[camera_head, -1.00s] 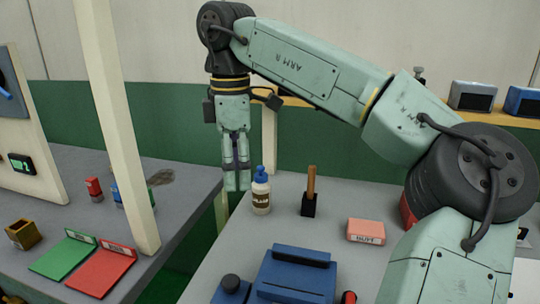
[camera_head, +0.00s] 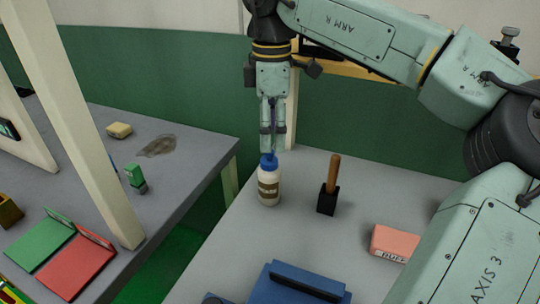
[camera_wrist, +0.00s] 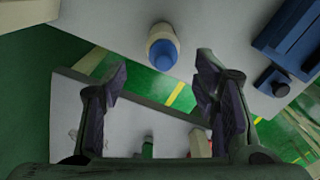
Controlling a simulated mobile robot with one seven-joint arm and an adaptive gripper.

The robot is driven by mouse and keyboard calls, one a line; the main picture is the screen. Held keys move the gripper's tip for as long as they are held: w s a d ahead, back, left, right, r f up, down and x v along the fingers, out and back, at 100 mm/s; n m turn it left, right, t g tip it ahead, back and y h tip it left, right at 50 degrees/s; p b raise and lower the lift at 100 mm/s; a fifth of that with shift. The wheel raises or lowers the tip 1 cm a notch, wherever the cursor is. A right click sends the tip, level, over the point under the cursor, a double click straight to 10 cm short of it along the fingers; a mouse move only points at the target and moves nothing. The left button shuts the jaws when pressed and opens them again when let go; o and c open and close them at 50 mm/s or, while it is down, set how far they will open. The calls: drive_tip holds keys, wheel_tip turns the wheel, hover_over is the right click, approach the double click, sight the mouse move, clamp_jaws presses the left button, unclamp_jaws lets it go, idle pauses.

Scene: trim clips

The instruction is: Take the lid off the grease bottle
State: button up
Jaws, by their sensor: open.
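The grease bottle (camera_head: 268,190) is cream-coloured with a brown label and stands upright on the grey table near its far left corner. Its blue lid (camera_head: 268,161) is on top. The bottle (camera_wrist: 157,35) and lid (camera_wrist: 164,56) also show in the wrist view, above the gap between the fingers. My gripper (camera_head: 271,150) points down, with its fingertips just over the lid in the head view. In the wrist view, my gripper (camera_wrist: 160,78) has its fingers spread apart with nothing between them. I cannot tell whether a finger touches the lid.
A wooden-handled tool in a black holder (camera_head: 327,200) stands right of the bottle. A pink block (camera_head: 393,243) lies farther right, and a blue box (camera_head: 300,285) sits nearer. A cream post (camera_head: 85,130) stands at left. Table around the bottle is clear.

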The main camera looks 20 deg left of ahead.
sight(269, 154)
drive_tip(key=shift+s+a+f+p, duration=0.15)
drive_tip(key=shift+f+p, duration=0.45)
drive_tip(key=shift+f, duration=0.85)
drive_tip(key=shift+s+d+f+p, duration=0.15)
drive_tip(key=shift+f+p, duration=0.4)
drive_tip(key=shift+f, duration=0.85)
drive_tip(key=shift+a, duration=0.1)
drive_tip(key=c, duration=0.9)
